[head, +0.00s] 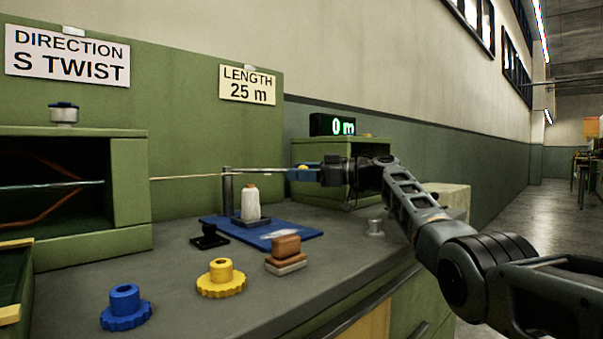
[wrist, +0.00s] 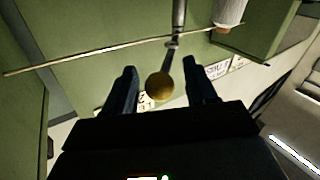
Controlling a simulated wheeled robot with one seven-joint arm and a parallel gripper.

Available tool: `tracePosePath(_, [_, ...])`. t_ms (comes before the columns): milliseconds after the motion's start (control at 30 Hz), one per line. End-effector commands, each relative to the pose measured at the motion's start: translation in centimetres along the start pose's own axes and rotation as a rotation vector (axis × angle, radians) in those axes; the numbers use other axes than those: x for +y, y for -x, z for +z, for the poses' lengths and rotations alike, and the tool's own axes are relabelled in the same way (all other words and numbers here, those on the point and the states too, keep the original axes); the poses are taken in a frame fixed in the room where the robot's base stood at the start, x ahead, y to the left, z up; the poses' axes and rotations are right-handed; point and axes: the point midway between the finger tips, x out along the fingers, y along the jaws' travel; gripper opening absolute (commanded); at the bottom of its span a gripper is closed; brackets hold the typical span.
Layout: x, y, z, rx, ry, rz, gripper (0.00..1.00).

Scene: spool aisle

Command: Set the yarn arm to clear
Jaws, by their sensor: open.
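The yarn arm (head: 262,170) is a thin grey rod reaching right from a dark upright post (head: 228,192) on the bench. In the wrist view the rod (wrist: 178,22) ends in a brass-coloured ball knob (wrist: 160,86). My gripper (head: 294,173) is at the rod's right end, with blue fingers. In the wrist view my gripper (wrist: 160,68) is open, with one finger on each side of the knob and visible gaps. A pale yarn (head: 188,177) runs from the left cabinet to the post. I see no mark for clear.
A brush-like block (head: 286,255), a yellow gear (head: 221,279) and a blue gear (head: 125,308) lie in front. A green box (head: 318,153) with a "0 m" display (head: 333,125) stands behind my gripper.

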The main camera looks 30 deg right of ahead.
Motion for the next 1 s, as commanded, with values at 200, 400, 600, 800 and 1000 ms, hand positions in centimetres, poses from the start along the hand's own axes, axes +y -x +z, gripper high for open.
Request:
tracePosePath(200, [0.1,2.0,-0.1,0.001,-0.001,0.002,0.56])
tracePosePath(400, [0.1,5.3,-0.1,0.0,0.0,0.002,0.56])
tracePosePath(600, [0.0,7.4,0.0,0.0,0.0,0.0,0.56])
tracePosePath(800, [0.0,7.8,0.0,0.0,0.0,0.0,0.56])
tracePosePath(1000, [0.0,7.8,0.0,0.0,0.0,0.0,0.49])
